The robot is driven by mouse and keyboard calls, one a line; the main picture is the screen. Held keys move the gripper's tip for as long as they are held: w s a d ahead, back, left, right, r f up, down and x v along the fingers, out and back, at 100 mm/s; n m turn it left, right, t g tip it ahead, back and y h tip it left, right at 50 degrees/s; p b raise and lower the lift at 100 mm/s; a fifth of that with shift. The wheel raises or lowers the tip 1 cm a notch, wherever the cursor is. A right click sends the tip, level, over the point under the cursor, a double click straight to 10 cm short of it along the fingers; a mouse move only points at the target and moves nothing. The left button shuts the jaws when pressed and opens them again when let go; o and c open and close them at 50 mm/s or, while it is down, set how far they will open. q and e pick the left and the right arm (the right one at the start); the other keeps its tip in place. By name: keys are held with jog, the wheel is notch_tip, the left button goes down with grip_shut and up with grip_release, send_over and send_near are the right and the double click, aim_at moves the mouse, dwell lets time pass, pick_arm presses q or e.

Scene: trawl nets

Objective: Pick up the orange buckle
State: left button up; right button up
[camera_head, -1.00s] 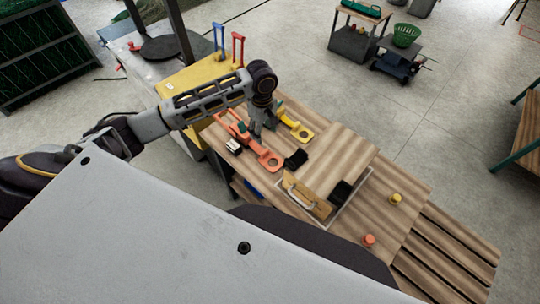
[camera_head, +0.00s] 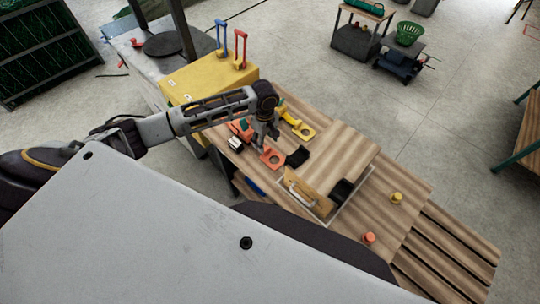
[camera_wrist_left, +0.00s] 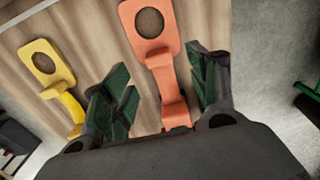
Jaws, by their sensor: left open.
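The orange buckle (camera_head: 271,158) lies on the wooden table, partly hidden by my left arm in the head view. In the left wrist view the orange buckle (camera_wrist_left: 163,62) shows its ringed end and a narrow neck. My left gripper (camera_head: 265,143) is over it, fingers pointing down. In the wrist view the left gripper (camera_wrist_left: 160,92) is open, one green-padded finger on each side of the buckle's neck, with no clear contact. A yellow buckle (camera_head: 302,128) lies beside it, and also shows in the wrist view (camera_wrist_left: 48,68). My right gripper is not in view.
The wooden table (camera_head: 345,145) also holds black blocks (camera_head: 297,157), a wooden float with a handle (camera_head: 308,192), a yellow knob (camera_head: 396,198) and an orange knob (camera_head: 369,238). A yellow box (camera_head: 207,80) with blue and red handled tools stands behind the arm.

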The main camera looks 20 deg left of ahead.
aim_at(267, 149)
pick_arm(q)
jog(key=shift+f, duration=0.65)
jog(key=shift+f, duration=0.1)
jog(key=shift+d+f+p, duration=0.2)
jog(key=shift+f+p, duration=0.1)
jog(key=shift+f, duration=2.2)
jog(key=c, duration=1.2)
jog(key=shift+r, duration=0.15)
jog(key=shift+r, duration=4.9)
